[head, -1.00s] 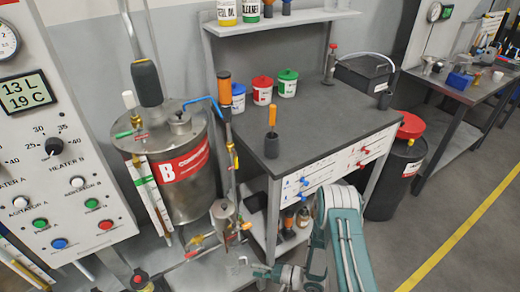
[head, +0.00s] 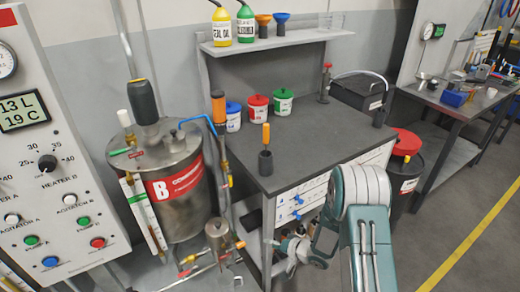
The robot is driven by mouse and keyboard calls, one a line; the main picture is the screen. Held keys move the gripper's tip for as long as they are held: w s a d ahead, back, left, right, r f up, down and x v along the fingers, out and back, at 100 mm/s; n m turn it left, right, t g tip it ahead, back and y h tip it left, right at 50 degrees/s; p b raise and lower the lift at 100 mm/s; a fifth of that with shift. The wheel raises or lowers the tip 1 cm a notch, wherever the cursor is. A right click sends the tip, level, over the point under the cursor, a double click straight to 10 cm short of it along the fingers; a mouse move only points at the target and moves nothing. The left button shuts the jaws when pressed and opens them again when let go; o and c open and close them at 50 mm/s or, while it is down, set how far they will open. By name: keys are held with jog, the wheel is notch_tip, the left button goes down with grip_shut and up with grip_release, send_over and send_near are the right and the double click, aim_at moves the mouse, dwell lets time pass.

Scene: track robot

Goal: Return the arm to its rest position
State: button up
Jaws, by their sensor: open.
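My arm is grey-white and teal. It rises from the bottom edge in the head view, bends at a large rounded joint, and folds down and to the left. My gripper (head: 280,246) is at its far end, low in front of the workbench (head: 325,150), near the bench's front left leg. It is small and partly hidden among my wrist parts. Its jaws are open, and I see nothing held in them. My upper arm link covers part of the bench's drawer front.
A steel tank marked B (head: 185,190) with pipes stands left of the bench, beside a control panel (head: 50,160). The bench bears an orange-handled tool (head: 266,148) and three lidded pots. A black drum with red lid (head: 407,143) stands right.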

jog(key=w+d+r+n+t+h, duration=0.1)
jog(key=w+d+r+h, duration=0.15)
jog(key=r, duration=0.45)
jog(key=w+d+r+t+h, duration=0.1)
jog(key=d+r+h, duration=0.2)
jog(key=r, duration=0.5)
jog(key=s+d+r+h, duration=0.2)
jog(key=s+d+r, duration=0.1)
jog(key=r, duration=0.3)
jog(key=s+d+r+h, duration=0.2)
jog(key=d+r, duration=0.1)
jog(key=r, duration=0.3)
jog(key=s+r+g, duration=0.1)
jog(key=s+r, duration=0.4)
jog(key=s, duration=0.8)
jog(key=s+r+g, duration=0.2)
jog(key=s+r, duration=0.3)
jog(key=s, duration=0.9)
jog(key=shift+a+n+g, duration=0.3)
jog(key=shift+a, duration=0.1)
